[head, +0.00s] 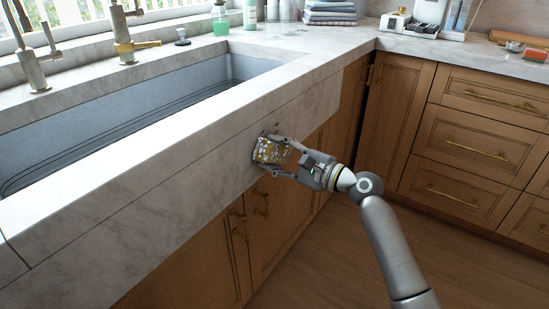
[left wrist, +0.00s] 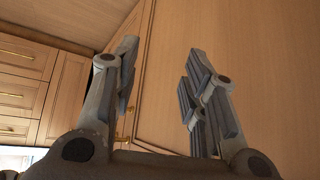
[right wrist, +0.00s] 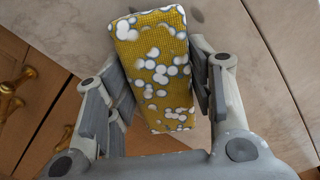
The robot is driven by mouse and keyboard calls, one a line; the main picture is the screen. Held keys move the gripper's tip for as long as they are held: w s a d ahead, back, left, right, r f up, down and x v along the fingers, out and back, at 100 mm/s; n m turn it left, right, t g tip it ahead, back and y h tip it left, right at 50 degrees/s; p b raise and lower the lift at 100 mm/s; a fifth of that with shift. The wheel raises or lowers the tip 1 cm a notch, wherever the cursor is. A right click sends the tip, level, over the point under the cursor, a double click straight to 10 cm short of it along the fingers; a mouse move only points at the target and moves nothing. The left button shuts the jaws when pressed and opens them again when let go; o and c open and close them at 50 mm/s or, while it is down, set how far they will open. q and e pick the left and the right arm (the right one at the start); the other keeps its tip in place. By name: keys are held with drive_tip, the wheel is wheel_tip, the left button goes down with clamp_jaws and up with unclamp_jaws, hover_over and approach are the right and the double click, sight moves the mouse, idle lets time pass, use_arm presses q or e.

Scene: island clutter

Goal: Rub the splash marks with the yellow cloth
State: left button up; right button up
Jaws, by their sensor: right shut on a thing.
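The yellow cloth (head: 268,151), a folded block with white dots, is at the marble sink front in the head view. My right gripper (head: 275,153) is shut on it. In the right wrist view the cloth (right wrist: 155,65) sits between both fingers, its far end over the marble; firm contact is hard to tell. A small dark mark (head: 277,124) shows on the marble just above the cloth. A greyish spot (right wrist: 196,14) shows beside the cloth's far end. Any marks behind the cloth are hidden. My left gripper (left wrist: 160,95) is open and empty before wooden cabinet doors, outside the head view.
The deep grey sink (head: 130,115) lies behind the marble front. Wooden drawers (head: 480,130) stand at the right, above open floor (head: 340,260). Brass handles (head: 262,203) stick out below the right gripper. Bottles (head: 250,14) and folded towels (head: 330,12) stand on the back counter.

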sight(286, 147)
drive_tip(key=shift+w+d+b, duration=0.6)
drive_tip(key=shift+w+d, duration=0.15)
drive_tip(key=shift+w, duration=0.3)
drive_tip(key=shift+w+d+b, duration=0.3)
drive_tip(key=shift+w+d, duration=0.1)
drive_tip(key=shift+w, duration=0.15)
use_arm(q)
drive_tip(key=w+d+r+t+h, duration=0.1)
drive_tip(key=w+d+r+t, duration=0.2)
drive_tip(key=w+r+t, duration=0.3)
drive_tip(key=shift+w+r+h, duration=0.4)
drive_tip(key=shift+w+r, duration=0.3)
drive_tip(key=shift+r, duration=0.4)
use_arm(e)
drive_tip(key=shift+w+d, duration=0.35)
drive_tip(key=shift+w, duration=0.1)
